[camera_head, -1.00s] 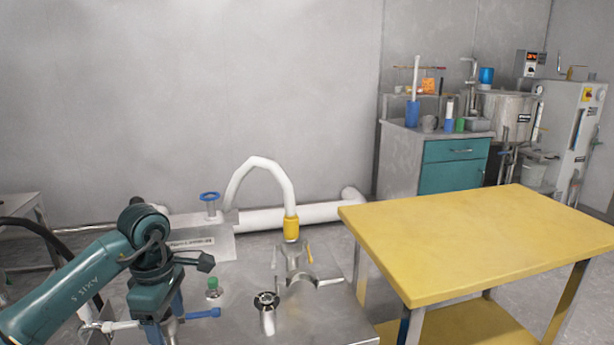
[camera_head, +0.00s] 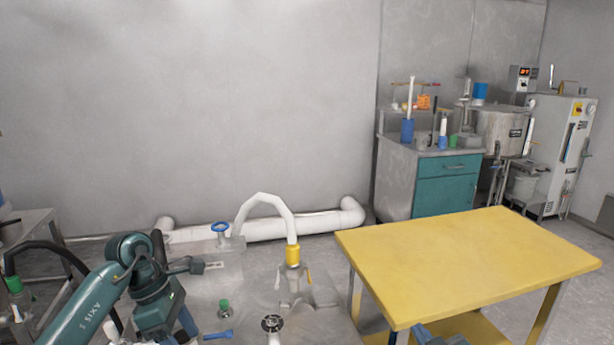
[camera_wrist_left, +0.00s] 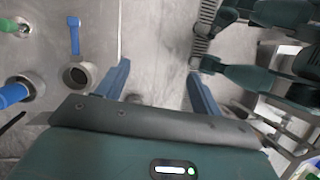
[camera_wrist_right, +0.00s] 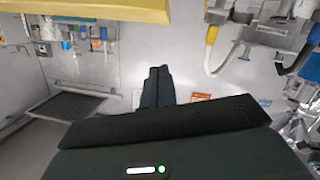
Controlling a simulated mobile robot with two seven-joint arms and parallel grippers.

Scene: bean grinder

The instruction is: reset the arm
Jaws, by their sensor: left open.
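My left arm comes in at the lower left of the head view, above a grey metal worktop. My left gripper (camera_wrist_left: 158,72) shows in the left wrist view with its two blue fingers spread and nothing between them. My right gripper (camera_head: 430,334) shows at the bottom edge of the head view, in front of the yellow table (camera_head: 465,255); most of it is cut off. In the right wrist view the right gripper's (camera_wrist_right: 158,72) dark fingers are together, with no object seen between them.
A white curved pipe with a yellow collar (camera_head: 292,255) rises from the metal worktop. A green-capped fitting (camera_head: 224,305) and a blue-handled valve (camera_head: 220,228) stand nearby. A teal-fronted cabinet (camera_head: 446,190) and a steel tank (camera_head: 500,130) stand at the back right.

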